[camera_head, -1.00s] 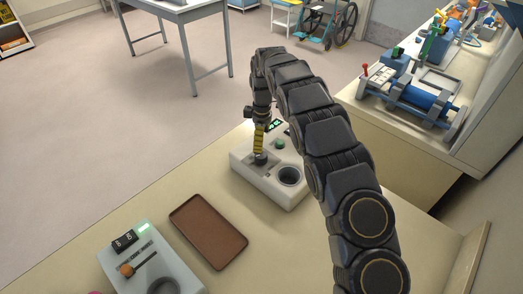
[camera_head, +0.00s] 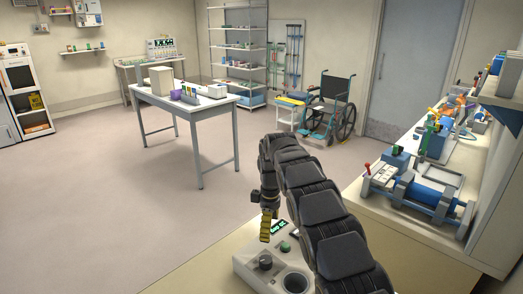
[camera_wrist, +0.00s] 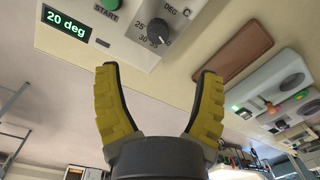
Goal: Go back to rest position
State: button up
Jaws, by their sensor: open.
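My gripper (camera_head: 268,232) has yellow ridged fingers and is raised above the white control box (camera_head: 245,268) on the near bench. In the wrist view my gripper (camera_wrist: 158,100) is open with nothing between its fingers. The box's dark round knob (camera_head: 265,262) is below the fingers and apart from them. In the wrist view the knob (camera_wrist: 160,32) is beside a degree scale, and the green display (camera_wrist: 66,23) reads 20 deg. The green start button (camera_wrist: 108,4) is at the top edge. The dark arm hides part of the box in the head view.
A brown tray (camera_wrist: 232,48) and a second control panel (camera_wrist: 275,95) are on the bench in the wrist view. A side counter with a blue cylinder device (camera_head: 420,192) stands at right. A white table (camera_head: 210,108) and wheelchair (camera_head: 332,105) stand further back across open floor.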

jog(key=s+d+r+m, duration=0.4)
jog(key=s+r, duration=0.2)
jog(key=s, duration=0.3)
jog(key=s+d+r+m, duration=0.4)
jog(key=s+r+m, duration=0.15)
jog(key=s, duration=0.45)
jog(key=s+f+m+g, duration=0.1)
jog(key=s+m, duration=0.4)
jog(key=s, duration=1.8)
jog(key=shift+a+f, duration=0.35)
jog(key=shift+f, duration=0.1)
